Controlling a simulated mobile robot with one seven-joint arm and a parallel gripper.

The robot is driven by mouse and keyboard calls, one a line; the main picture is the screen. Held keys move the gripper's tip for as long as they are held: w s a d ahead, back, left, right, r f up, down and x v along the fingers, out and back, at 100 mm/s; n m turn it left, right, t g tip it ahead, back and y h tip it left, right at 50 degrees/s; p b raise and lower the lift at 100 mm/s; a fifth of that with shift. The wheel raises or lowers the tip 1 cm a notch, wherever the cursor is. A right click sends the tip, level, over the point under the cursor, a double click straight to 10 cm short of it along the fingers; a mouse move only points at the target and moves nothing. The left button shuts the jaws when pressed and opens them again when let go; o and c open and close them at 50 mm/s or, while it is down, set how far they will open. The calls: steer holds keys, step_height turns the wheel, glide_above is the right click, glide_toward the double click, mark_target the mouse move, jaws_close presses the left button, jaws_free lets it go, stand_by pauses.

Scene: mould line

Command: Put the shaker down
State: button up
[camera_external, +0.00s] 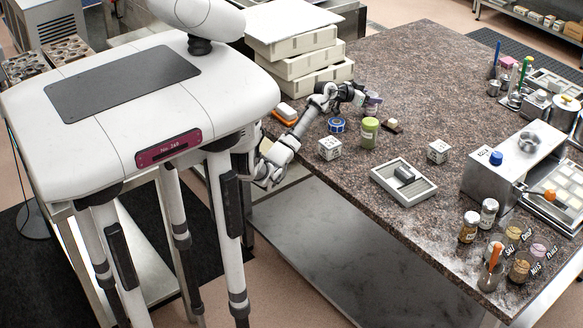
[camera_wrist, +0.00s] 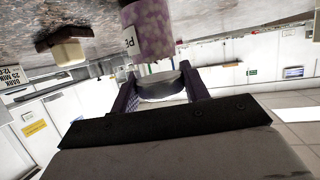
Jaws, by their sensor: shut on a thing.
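The shaker is a clear jar of purple-speckled contents with a white label, partly cut off by the top edge of the wrist view (camera_wrist: 148,28). A grey, metal-looking round part, which looks like its lid, sits between the two dark fingers of my gripper (camera_wrist: 156,92). My gripper is shut on it. In the external view the shaker (camera_external: 374,101) shows small and purple at the end of my arm, over the far left part of the stone counter (camera_external: 430,100). I cannot tell whether its base touches the counter.
A green-filled jar (camera_external: 369,132) stands just in front of the shaker. A blue tape roll (camera_external: 337,125), a small dark-based block (camera_external: 392,125) and a white marked cube (camera_external: 330,148) are close by. Stacked white trays (camera_external: 303,66) stand behind.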

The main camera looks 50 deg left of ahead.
steer(key=shift+f+b, duration=0.2)
steer(key=shift+b, duration=0.1)
steer(key=o, duration=1.1)
steer(key=shift+r, duration=0.1)
steer(key=shift+r, duration=0.2)
steer(key=b+v, duration=0.4)
steer(key=v, duration=0.8)
